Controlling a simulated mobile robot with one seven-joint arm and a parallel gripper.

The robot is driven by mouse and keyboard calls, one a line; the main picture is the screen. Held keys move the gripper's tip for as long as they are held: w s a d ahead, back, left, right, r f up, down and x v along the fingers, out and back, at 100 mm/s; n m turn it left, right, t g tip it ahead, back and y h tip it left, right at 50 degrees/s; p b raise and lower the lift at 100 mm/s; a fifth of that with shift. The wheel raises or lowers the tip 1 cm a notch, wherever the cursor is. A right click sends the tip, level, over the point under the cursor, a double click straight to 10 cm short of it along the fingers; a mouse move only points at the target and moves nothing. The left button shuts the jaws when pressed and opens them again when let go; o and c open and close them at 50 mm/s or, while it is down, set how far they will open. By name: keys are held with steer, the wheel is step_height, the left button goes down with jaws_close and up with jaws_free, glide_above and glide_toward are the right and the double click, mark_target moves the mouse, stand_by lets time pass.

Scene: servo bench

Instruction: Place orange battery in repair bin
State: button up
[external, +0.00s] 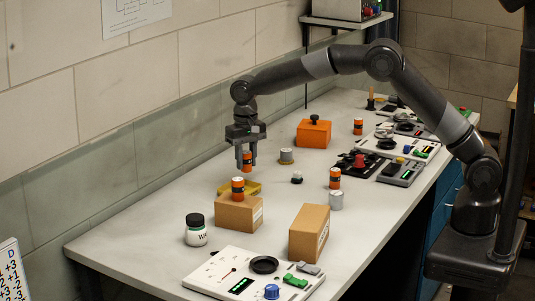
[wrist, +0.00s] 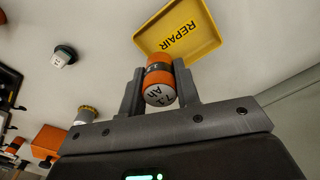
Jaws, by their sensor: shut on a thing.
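My gripper (external: 247,158) is shut on an orange battery (external: 247,164) with a dark band and holds it upright above the bench. In the wrist view the battery (wrist: 159,92) sits between the fingers of my gripper (wrist: 160,85), its white end facing the camera. The yellow repair bin (external: 254,189) lies on the bench below the gripper, partly hidden by a cardboard box and the battery on it. In the wrist view the open bin (wrist: 205,46) reads REPAIR and appears empty where visible, just beyond the held battery.
Another orange battery (external: 238,190) stands on a cardboard box (external: 238,213) close in front of the bin. A taller box (external: 309,232), a jar (external: 196,231), an orange case (external: 314,133) and more batteries (external: 335,179) stand around. Bench between jar and wall is clear.

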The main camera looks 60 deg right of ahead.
steer(key=a+f, duration=0.1)
steer(key=a, duration=0.1)
steer(key=shift+w+a+f, duration=0.35)
steer(key=shift+a+f, duration=0.05)
steer(key=shift+f, duration=2)
steer(key=shift+f, duration=0.1)
steer(key=o, duration=1)
steer(key=shift+o, duration=0.2)
